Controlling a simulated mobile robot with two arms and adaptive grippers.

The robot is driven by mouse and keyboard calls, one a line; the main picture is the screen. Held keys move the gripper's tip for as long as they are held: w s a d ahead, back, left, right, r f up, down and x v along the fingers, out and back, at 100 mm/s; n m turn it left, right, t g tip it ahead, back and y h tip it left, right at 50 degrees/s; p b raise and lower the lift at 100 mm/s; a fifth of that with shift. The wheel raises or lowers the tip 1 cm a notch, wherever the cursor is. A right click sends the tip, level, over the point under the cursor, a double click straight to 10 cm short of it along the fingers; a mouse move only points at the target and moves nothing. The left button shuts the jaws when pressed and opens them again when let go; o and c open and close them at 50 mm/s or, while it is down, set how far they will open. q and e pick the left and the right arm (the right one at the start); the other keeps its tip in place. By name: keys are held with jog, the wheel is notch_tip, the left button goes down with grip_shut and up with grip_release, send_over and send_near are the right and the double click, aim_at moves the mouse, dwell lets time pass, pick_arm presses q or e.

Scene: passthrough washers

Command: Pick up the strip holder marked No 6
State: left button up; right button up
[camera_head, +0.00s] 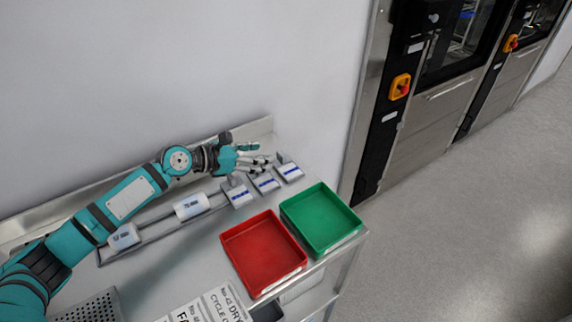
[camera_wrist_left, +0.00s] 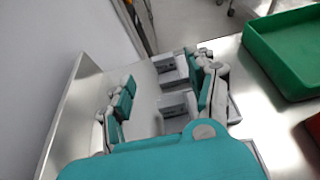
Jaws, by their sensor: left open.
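Small white strip holders with blue labels stand in a row on the metal bench: one on the left (camera_head: 238,195), a middle one (camera_head: 265,183) and a right one (camera_head: 290,171). Their markings are too small to read, so I cannot tell which is No 6. My left gripper (camera_head: 258,158) is open and empty just behind the middle and right holders. In the left wrist view, two grey-white holders, a farther one (camera_wrist_left: 168,70) and a nearer one (camera_wrist_left: 178,107), show between the spread fingers (camera_wrist_left: 165,95). My right gripper is out of view.
Two larger white labelled pieces (camera_head: 191,205) (camera_head: 123,237) sit farther left along the rail. A red tray (camera_head: 282,281) and a green tray (camera_head: 340,243) stand in front. The wall and raised back edge (camera_head: 262,127) are close behind the gripper.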

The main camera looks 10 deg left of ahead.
aim_at(279, 154)
pick_arm(q)
jog(key=shift+w+d+f, duration=0.1)
jog(key=shift+w+d, duration=0.2)
jog(key=shift+d, duration=0.2)
jog(key=x, duration=0.4)
jog(key=shift+w+d+f, duration=0.1)
jog(key=shift+d+f, duration=0.05)
jog(key=shift+c, duration=0.3)
grip_shut()
jog(key=shift+p, duration=0.3)
